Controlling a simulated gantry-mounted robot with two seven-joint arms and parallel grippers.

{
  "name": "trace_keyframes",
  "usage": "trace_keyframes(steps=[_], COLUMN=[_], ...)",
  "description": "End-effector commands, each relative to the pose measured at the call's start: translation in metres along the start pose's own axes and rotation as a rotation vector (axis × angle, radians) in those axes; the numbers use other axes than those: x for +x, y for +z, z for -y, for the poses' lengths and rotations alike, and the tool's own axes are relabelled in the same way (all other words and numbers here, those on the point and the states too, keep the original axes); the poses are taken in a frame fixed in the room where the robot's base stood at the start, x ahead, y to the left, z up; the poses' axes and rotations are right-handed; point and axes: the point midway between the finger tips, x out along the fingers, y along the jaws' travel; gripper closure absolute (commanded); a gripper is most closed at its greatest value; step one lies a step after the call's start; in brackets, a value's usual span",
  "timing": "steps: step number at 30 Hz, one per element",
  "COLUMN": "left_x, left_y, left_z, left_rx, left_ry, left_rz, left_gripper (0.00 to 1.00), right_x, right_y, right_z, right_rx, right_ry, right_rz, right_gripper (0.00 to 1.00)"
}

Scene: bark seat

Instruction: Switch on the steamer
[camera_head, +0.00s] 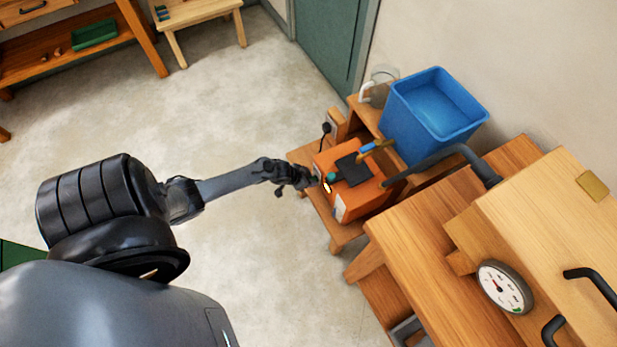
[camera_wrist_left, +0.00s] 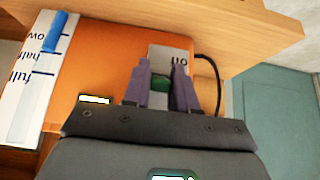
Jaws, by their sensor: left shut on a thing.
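The steamer (camera_head: 370,198) is an orange box on a low wooden stool, with a dark cap on top and a dark hose on its right. In the left wrist view its orange face (camera_wrist_left: 105,60) carries a metal switch plate (camera_wrist_left: 183,56) with upside-down lettering that seems to read "on". My left gripper (camera_head: 308,179) is at the steamer's left side. In the left wrist view its two fingers (camera_wrist_left: 160,82) are shut on a small green switch (camera_wrist_left: 160,84) in front of the plate. A small bright patch (camera_wrist_left: 95,99) shows beside the fingers. My right gripper is not in view.
A white level scale (camera_wrist_left: 22,85) with a blue marker is on the steamer's side. A blue tub (camera_head: 432,112) and a glass jug (camera_head: 380,84) stand behind. A wooden box with a dial gauge (camera_head: 505,287) is at right.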

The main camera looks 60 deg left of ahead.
Motion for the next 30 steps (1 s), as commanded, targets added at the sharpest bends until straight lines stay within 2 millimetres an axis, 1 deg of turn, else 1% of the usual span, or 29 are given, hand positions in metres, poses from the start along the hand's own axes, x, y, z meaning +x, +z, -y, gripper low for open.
trace_keyframes(steps=[4, 15, 16, 18, 20, 30], left_x=[0.0001, 0.0009, 0.0009, 0.0009, 0.0008, -0.0026], left_y=[0.0028, 0.0047, 0.0048, 0.0042, 0.0035, 0.0010], left_z=[0.0008, 0.0008, 0.0008, 0.0006, 0.0006, 0.0005], left_rx=[-0.002, -0.002, -0.002, -0.001, -0.001, -0.001], left_ry=[-0.003, -0.003, -0.003, -0.003, -0.002, -0.001], left_rz=[0.025, 0.031, 0.031, 0.029, 0.028, 0.024], left_gripper=[1.00, 1.00, 0.70, 0.60, 0.51, 0.51], right_x=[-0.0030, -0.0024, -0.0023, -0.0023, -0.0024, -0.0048], right_y=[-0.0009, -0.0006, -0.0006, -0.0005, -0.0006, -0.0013], right_z=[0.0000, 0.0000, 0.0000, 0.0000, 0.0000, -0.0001], right_rx=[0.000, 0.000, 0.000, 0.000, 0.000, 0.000], right_ry=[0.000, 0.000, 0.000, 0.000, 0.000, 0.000], right_rz=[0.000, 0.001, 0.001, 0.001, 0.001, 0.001], right_gripper=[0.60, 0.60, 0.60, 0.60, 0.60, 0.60])
